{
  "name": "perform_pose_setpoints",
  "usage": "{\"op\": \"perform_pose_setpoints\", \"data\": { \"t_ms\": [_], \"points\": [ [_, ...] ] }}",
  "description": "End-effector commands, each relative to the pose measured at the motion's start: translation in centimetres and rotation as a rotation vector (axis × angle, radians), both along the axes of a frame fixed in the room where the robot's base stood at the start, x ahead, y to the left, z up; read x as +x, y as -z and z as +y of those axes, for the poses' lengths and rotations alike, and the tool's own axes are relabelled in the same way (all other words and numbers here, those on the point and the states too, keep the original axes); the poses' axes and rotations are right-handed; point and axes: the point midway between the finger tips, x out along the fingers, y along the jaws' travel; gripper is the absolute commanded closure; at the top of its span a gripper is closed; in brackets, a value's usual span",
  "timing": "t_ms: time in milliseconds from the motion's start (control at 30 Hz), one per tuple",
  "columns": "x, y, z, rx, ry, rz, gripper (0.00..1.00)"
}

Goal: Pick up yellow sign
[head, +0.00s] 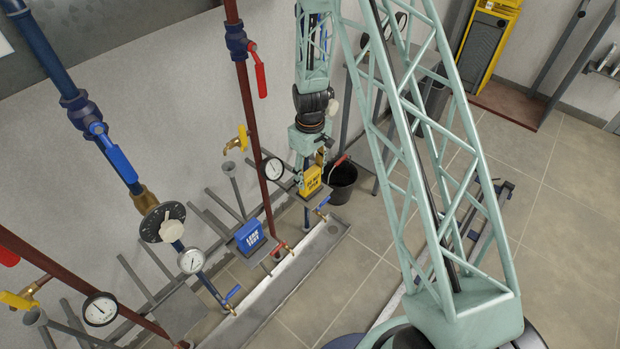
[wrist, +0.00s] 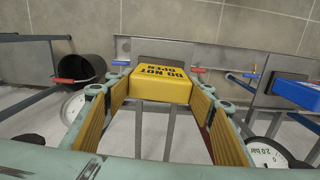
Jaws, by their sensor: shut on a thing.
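The yellow sign (head: 311,181), a small block with dark "DO NOT OPEN" lettering, is at a small grey shelf plate by the far pipe stand. In the wrist view the sign (wrist: 160,87) sits between the fingertips of my gripper (wrist: 161,82). My gripper is shut on it, one yellow-padded finger on each side. In the head view my gripper comes down on the sign from above. I cannot tell whether the sign still touches the plate.
A blue "LEAK TEST" sign (head: 249,235) stands on the neighbouring plate. A pressure gauge (head: 273,169) and a red pipe (head: 258,150) are close to the left of my gripper. A black bucket (head: 342,182) stands just right. Open tiled floor (head: 345,265) lies in front of the trough.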

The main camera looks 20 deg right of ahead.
Motion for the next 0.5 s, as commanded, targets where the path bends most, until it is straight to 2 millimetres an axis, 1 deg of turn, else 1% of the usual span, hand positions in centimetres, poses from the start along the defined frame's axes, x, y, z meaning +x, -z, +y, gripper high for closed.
{"op": "perform_pose_setpoints", "data": {
  "t_ms": [267, 500],
  "points": [
    [0.0, -1.1, 0.0, 0.0, 0.0, 0.0, 0.63],
    [0.1, -3.0, 0.0, 0.0, 0.0, -0.001, 0.63]
  ]
}}
